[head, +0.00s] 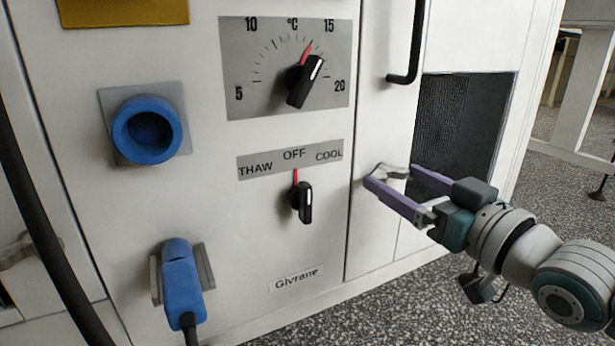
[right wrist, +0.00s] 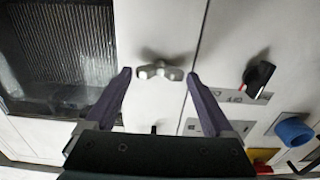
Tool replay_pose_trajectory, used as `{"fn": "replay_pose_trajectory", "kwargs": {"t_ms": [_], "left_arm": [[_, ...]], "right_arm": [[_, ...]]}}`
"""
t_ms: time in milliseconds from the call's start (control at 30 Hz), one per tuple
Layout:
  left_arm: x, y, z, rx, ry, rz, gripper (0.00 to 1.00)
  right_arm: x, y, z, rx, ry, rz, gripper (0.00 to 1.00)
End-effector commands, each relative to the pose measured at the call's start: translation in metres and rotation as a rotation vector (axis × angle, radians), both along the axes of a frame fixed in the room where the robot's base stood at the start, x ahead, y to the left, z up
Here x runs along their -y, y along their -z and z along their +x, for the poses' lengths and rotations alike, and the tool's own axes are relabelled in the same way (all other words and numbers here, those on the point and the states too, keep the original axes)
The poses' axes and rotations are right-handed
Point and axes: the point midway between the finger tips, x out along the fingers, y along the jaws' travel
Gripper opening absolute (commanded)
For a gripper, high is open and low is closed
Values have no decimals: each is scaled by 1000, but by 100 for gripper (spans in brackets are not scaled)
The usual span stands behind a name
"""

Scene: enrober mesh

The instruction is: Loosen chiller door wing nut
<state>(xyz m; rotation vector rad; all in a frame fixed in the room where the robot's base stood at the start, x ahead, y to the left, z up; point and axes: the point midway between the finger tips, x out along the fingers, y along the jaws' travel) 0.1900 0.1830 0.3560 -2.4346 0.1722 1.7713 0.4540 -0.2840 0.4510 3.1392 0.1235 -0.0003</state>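The metal wing nut (head: 393,170) sits on the white chiller door (head: 382,100), right of the control panel. In the right wrist view the wing nut (right wrist: 160,70) shows its two wings lying roughly level. My right gripper (head: 392,177) is open at the wing nut, with one purple finger on each side. In the right wrist view a narrow gap shows between the wings and each fingertip of the gripper (right wrist: 159,75). I cannot tell how far the fingertips reach past the nut. My left gripper is not in view.
A black door handle (head: 408,50) is above the nut, and a dark mesh window (head: 462,115) lies right of it. Left are two black knobs (head: 304,82) (head: 303,203), a blue socket (head: 147,130) and a blue plug (head: 181,280) with a cable.

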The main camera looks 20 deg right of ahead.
Motion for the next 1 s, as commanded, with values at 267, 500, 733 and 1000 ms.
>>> {"fn": "replay_pose_trajectory", "kwargs": {"t_ms": [267,500,733,1000], "left_arm": [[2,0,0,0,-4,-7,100],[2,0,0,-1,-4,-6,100],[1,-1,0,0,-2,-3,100],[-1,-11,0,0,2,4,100]], "right_arm": [[0,0,0,0,0,0,55],[0,0,0,0,0,0,28],[0,0,0,1,0,-11,24],[0,-2,0,7,0,-119,24]]}}
